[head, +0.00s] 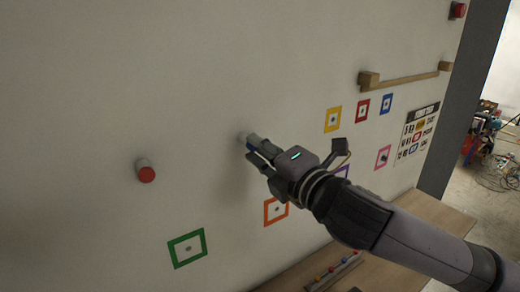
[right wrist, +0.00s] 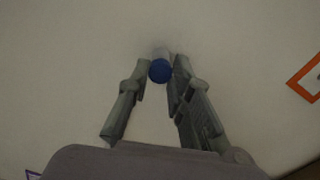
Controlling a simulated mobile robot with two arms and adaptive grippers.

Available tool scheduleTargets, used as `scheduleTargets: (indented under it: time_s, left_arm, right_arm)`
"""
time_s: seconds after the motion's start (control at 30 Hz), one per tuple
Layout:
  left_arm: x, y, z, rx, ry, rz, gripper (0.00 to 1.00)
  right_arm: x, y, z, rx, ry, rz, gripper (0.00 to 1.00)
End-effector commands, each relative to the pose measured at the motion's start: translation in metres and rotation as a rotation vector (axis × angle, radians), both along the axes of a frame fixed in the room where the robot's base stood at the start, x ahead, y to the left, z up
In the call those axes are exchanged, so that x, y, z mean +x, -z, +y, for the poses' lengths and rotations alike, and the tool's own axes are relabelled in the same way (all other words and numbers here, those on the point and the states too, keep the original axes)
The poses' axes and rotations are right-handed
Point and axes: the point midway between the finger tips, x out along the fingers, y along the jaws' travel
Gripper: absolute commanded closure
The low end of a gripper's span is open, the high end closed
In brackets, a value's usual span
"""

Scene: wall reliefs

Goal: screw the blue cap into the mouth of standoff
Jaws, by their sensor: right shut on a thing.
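The blue cap (right wrist: 160,70) sits between the fingertips of my right gripper (right wrist: 159,75) in the right wrist view. In the head view my right gripper (head: 255,150) reaches the wall from the right, shut on the cap. The pale standoff (head: 242,137) sticks out of the wall at its fingertips. In the right wrist view the standoff (right wrist: 161,52) shows faintly just behind the cap, roughly in line with it. The cap hides the mouth, so I cannot tell how deep the cap sits. My left gripper is not in view.
Another standoff with a red cap (head: 146,174) projects from the wall at left. Green (head: 187,248) and orange (head: 275,210) square frames lie below. A wooden rail (head: 405,78) sticks out at upper right. A rack with small coloured pieces (head: 335,272) lies on the wooden ledge.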

Motion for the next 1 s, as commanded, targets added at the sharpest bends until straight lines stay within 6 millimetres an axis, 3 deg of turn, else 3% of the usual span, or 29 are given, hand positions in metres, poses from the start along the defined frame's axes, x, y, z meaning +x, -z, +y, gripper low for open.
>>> scheduleTargets:
  time_s: [0.2, 0.53, 0.8, 1.0]
  left_arm:
    - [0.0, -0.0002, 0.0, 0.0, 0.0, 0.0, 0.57]
    - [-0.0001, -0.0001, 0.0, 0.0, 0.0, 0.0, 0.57]
    - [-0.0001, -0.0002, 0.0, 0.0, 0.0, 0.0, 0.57]
    - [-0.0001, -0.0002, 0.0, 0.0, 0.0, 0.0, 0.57]
  right_arm:
    - [0.0001, -0.0003, 0.0008, 0.266, -0.001, 0.191, 1.0]
    - [0.0003, -0.0008, 0.0004, 0.307, 0.0, 0.219, 1.0]
    - [0.0008, -0.0008, 0.001, 0.626, -0.002, 0.452, 1.0]
    - [0.0012, -0.0013, 0.0003, 0.654, 0.0, 0.47, 1.0]
